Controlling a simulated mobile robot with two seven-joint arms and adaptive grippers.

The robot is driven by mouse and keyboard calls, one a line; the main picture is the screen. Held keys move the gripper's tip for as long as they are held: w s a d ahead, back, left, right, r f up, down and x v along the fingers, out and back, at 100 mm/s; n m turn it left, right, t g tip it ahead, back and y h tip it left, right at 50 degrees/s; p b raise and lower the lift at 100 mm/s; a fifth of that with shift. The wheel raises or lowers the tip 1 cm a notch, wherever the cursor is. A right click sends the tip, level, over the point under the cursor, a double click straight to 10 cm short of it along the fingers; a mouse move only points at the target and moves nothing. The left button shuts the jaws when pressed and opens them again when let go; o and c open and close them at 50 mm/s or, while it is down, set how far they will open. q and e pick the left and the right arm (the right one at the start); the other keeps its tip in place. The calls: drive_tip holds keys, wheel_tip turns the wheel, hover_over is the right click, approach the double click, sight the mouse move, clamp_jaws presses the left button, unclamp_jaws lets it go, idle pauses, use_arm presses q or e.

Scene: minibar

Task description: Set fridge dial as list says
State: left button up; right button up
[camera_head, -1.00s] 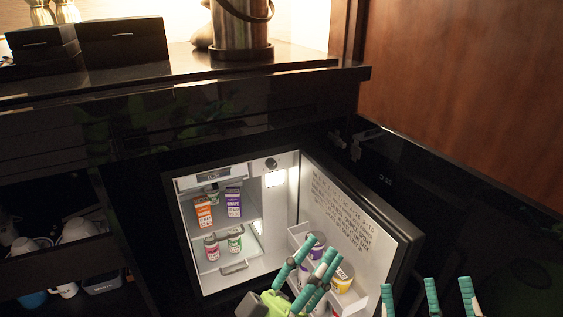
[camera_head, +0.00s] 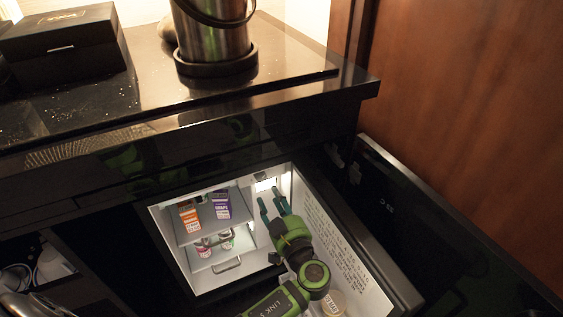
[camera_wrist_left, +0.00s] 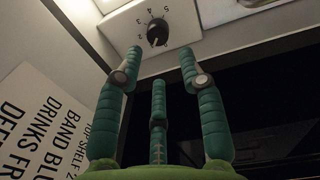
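The fridge dial (camera_wrist_left: 157,33) is a round black knob on a pale panel, with printed numbers around it, at the top of the left wrist view. Its exact setting is hard to read. My left gripper (camera_head: 273,201) is inside the open fridge near its upper right. Its three teal fingers (camera_wrist_left: 160,62) are spread and empty, with tips just short of the dial. The printed list (camera_head: 328,232) is on the inner face of the fridge door; part of it also shows in the left wrist view (camera_wrist_left: 40,125), rotated and cut off. My right gripper is out of view.
An orange carton (camera_head: 189,216) and a purple carton (camera_head: 220,204) stand on the upper fridge shelf, with small jars below. The open door (camera_head: 375,262) bounds the right side. A black box (camera_head: 62,45) and a steel bucket (camera_head: 213,35) stand on the counter above.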

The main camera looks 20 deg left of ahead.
sight(261, 178)
use_arm(q)
drive_tip(key=shift+x, duration=3.7)
drive_tip(key=shift+w+r, duration=0.1)
